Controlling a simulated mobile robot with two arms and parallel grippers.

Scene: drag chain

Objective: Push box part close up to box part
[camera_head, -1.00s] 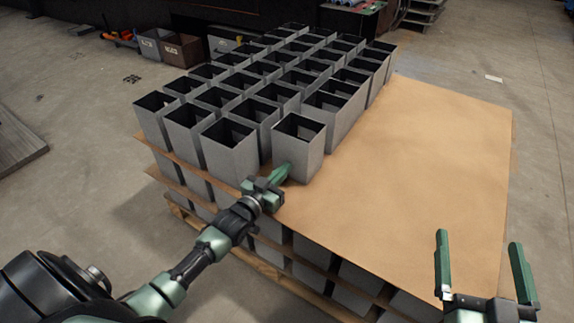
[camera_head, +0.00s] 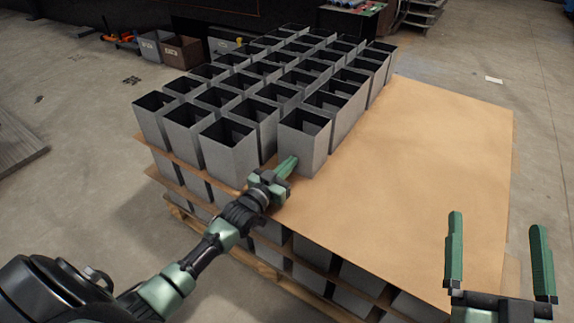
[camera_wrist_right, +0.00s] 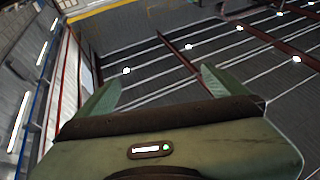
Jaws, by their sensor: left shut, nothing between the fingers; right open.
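A grey open-topped box part (camera_head: 304,141) stands upright on the brown sheet at the near right end of the rows. Close behind it stands another grey box part (camera_head: 343,100); from this angle I cannot tell whether they touch. My left gripper (camera_head: 286,167) is shut and empty, its fingertips at the lower near side of the nearest box part. Whether the tips touch it is hard to tell. My right gripper (camera_head: 498,255) is open and empty, off the near right corner of the stack. Its open fingers also show in the right wrist view (camera_wrist_right: 157,90).
Several more grey box parts (camera_head: 229,147) stand in rows to the left and behind. The brown sheet (camera_head: 430,170) is bare to the right. Below it are further layers of boxes on a wooden pallet (camera_head: 272,269). Brown and grey bins (camera_head: 182,52) stand at the back left.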

